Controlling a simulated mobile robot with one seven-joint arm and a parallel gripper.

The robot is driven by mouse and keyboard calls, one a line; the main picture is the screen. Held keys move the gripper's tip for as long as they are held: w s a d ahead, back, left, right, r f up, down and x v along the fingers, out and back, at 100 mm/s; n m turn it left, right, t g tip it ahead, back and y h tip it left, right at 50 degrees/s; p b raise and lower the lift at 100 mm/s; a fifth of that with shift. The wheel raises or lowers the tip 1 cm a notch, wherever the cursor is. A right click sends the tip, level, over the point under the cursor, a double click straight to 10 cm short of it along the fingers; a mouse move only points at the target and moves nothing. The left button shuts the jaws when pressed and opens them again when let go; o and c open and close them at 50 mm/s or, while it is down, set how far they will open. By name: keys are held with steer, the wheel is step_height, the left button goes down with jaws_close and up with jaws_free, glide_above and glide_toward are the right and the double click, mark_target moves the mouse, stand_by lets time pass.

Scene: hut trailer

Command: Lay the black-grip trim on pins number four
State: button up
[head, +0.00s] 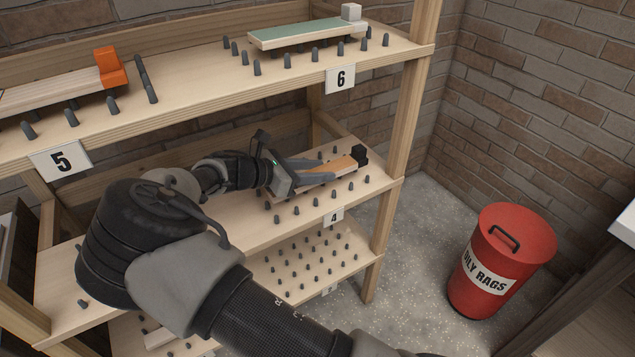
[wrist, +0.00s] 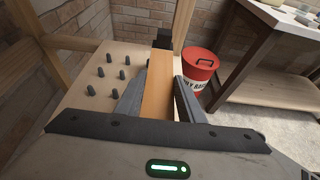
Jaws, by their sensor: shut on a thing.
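The trim (head: 339,164) is a flat orange-brown wooden strip with a black block grip (head: 360,153) at its far right end. My gripper (head: 330,168) is shut on the trim over the shelf marked 4 (head: 333,216). In the wrist view the trim (wrist: 157,85) runs between my two fingers (wrist: 160,98), away from the palm, with the black grip (wrist: 165,40) at its far end. Grey pins (head: 297,211) stand around and below the trim. I cannot tell whether the trim touches the pins. Its near end is hidden by my gripper.
Above is a shelf marked 5 (head: 60,160) and 6 (head: 341,79), holding an orange-grip trim (head: 60,85) and a green trim with a pale grip (head: 305,33). A wooden post (head: 402,120) stands just right of the black grip. A red oily-rags bin (head: 500,255) stands on the floor.

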step_height(320, 180, down, 3)
steer(key=shift+f+b, duration=0.15)
steer(key=shift+b, duration=0.2)
steer(key=o, duration=1.1)
steer(key=shift+f, duration=0.1)
steer(key=shift+s+a+r, duration=0.15)
steer(key=shift+a+r, duration=0.1)
steer(key=p+v, duration=0.2)
steer(key=v, duration=0.9)
steer(key=shift+s+a, duration=0.1)
steer(key=shift+s, duration=0.05)
